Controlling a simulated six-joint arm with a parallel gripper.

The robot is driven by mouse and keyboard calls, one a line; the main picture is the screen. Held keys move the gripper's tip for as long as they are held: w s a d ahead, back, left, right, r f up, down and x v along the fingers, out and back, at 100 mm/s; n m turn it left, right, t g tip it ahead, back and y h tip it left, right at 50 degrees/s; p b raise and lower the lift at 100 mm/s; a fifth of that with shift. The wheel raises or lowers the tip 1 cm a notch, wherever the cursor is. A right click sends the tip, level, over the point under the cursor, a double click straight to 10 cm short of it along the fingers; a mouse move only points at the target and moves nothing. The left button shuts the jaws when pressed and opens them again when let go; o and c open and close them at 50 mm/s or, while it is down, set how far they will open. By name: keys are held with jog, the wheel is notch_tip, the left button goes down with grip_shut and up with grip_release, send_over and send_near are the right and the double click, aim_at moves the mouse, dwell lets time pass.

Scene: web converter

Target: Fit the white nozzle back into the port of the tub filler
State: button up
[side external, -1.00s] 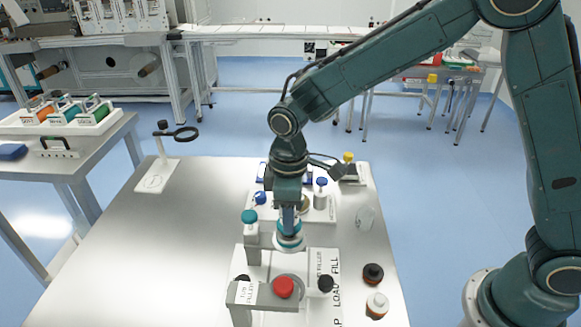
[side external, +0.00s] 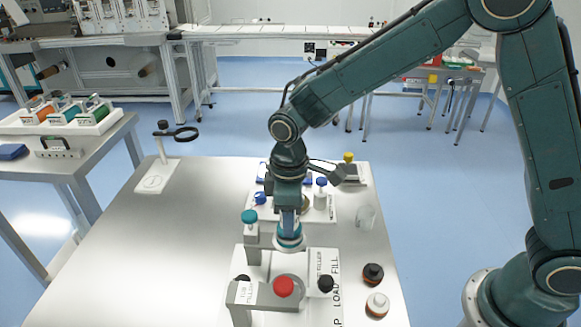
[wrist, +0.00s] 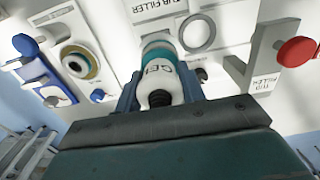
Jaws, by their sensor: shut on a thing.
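My gripper (side external: 289,222) points down over the tub filler and is shut on a white piece, which I take to be the white nozzle (side external: 289,245). In the wrist view the nozzle (wrist: 160,72) sits between the two fingers, with a teal band, dark lettering and a black tip facing the camera. The tub filler (side external: 260,294) stands at the front of the table with a red button (side external: 283,286). In the wrist view its labelled plate (wrist: 160,10) lies just beyond the nozzle. Whether the nozzle touches the port cannot be told; the port is hidden.
A blue-capped bottle (side external: 321,190) is behind, a clear cup (side external: 366,217) right. Black-topped (side external: 373,273) and white-topped (side external: 377,304) jars stand front right. The table's left side is clear below a stand (side external: 157,165).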

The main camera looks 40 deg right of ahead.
jog(key=shift+f, duration=0.45)
dwell(0.3)
jog(key=o, duration=1.3)
jog(key=shift+r, duration=0.1)
notch_tip(320, 180, up, 14)
jog(key=shift+f, duration=0.15)
